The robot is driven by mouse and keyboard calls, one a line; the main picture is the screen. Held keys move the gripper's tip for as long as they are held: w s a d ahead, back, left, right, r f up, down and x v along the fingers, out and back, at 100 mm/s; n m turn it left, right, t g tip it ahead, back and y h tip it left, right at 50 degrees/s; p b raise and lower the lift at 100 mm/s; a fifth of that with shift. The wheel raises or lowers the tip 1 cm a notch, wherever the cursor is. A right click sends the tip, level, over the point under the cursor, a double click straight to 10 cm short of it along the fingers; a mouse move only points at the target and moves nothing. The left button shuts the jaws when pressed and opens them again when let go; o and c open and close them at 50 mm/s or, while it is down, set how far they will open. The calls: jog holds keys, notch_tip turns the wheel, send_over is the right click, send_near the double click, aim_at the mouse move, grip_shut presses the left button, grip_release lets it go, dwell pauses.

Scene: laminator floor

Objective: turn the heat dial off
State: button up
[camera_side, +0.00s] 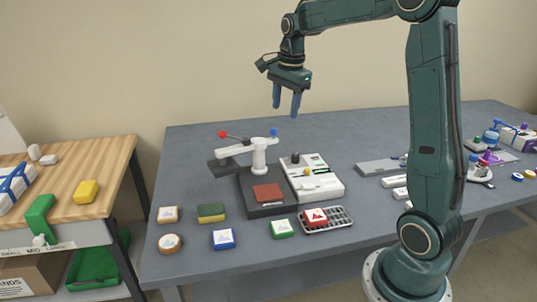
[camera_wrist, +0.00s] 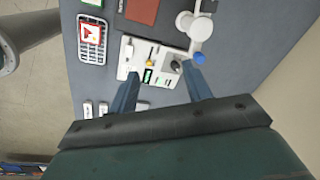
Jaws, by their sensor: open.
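A white control box (camera_side: 312,178) sits on the grey-blue table beside the press. It carries a dark upright knob (camera_side: 295,158), a small yellow knob (camera_side: 306,172) and a green strip. I cannot tell which knob is the heat dial or read its setting. In the wrist view the control box (camera_wrist: 130,48) shows between and beyond my fingers, with the yellow knob (camera_wrist: 150,62) and the dark knob (camera_wrist: 175,65). My gripper (camera_side: 286,108) is open and empty, pointing down, well above the box and touching nothing.
The press has a dark base (camera_side: 262,208), a reddish-brown pad (camera_side: 267,193) and a swung-out white arm (camera_side: 237,149) with a red-tipped lever, standing left of the box. A calculator-like keypad (camera_side: 341,217) holds a red-and-white block (camera_side: 315,217). Several small blocks lie along the front.

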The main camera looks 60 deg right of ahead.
aim_at(296, 155)
jog(key=w+d+f+m, duration=0.1)
jog(key=d+f+m, duration=0.3)
jog(key=d, duration=0.3)
jog(key=w+d+f+m+g, duration=0.1)
jog(key=d+f+m, duration=0.4)
jog(key=d, duration=0.2)
jog(key=shift+w+f+y, duration=0.2)
jog(key=shift+w+y, duration=0.2)
jog(key=shift+d+f, duration=0.1)
jog(key=shift+f, duration=6.8)
jog(key=c, duration=1)
jog(key=shift+o, duration=0.2)
